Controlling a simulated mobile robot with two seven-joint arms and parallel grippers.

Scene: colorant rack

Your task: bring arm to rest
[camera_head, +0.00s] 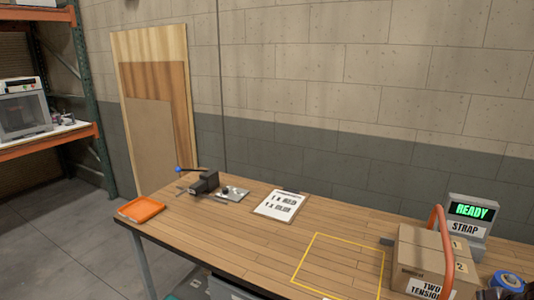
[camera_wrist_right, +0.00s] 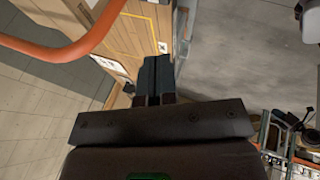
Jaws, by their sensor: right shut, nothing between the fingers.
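My right gripper (camera_wrist_right: 158,80) shows in the right wrist view. Its two dark fingers lie side by side, shut with nothing between them. The picture there is turned, with the wooden workbench (camera_wrist_right: 135,25) at the upper left and the grey floor beyond the fingertips. The fingers look clear of the bench, though the distance is hard to tell. My left gripper is in neither view. In the head view neither gripper can be made out.
An orange curved tube (camera_head: 439,245) rises before a cardboard box (camera_head: 419,262) on the workbench (camera_head: 240,232). A display reading READY (camera_head: 470,211) and a blue roll (camera_head: 507,281) are nearby. A vise (camera_head: 204,183), clipboard (camera_head: 281,204) and orange tray (camera_head: 141,209) are farther left. The yellow outline (camera_head: 340,265) is empty.

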